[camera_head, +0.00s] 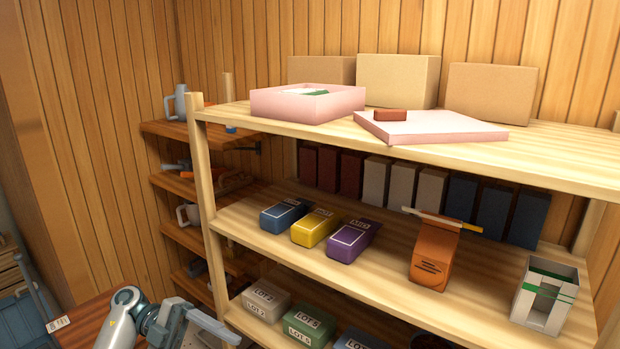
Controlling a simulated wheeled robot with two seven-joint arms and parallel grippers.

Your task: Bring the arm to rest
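My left arm comes in at the bottom left. Its gripper (212,328) is low beside the left post of the shelf, partly cut off by the lower picture edge. I cannot tell whether its fingers are open or shut, and I see nothing clearly held in it. My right arm and gripper are not in view.
A wooden shelf (380,250) fills the right. It bears a pink box (307,103), a pink lid (430,127), lot tins, an orange bag (434,255) and a white holder (544,295). Small side shelves (188,183) stand behind. A dark red-brown surface (85,318) lies at lower left.

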